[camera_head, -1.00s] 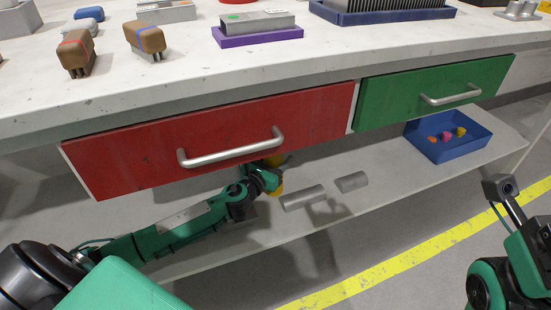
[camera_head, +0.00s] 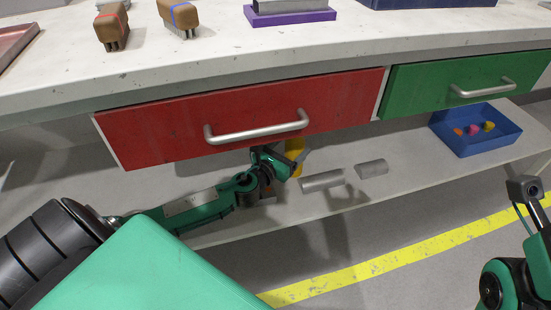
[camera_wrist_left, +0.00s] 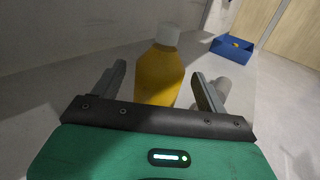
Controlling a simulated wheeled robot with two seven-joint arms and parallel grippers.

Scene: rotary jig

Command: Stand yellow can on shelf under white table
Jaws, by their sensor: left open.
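The yellow can (camera_head: 296,150) stands on the grey shelf (camera_head: 400,178) under the white table (camera_head: 60,72), below the red drawer. My left gripper (camera_head: 284,163) reaches in low from the left and partly covers it in the head view. In the left wrist view the yellow can (camera_wrist_left: 160,78) looks upright, with a pale top. The open fingers of my left gripper (camera_wrist_left: 159,72) lie to either side of it, with gaps showing. Its base is hidden behind the gripper body. My right gripper (camera_head: 525,189) is at the right edge, away from the shelf; its jaws are unclear.
Two grey cylinders (camera_head: 322,181) and (camera_head: 372,167) lie on the shelf right of the can. A blue bin (camera_head: 462,145) with small coloured pieces stands further right. The red drawer (camera_head: 160,135) and green drawer (camera_head: 425,88) are shut above. The shelf's front edge is near my left arm.

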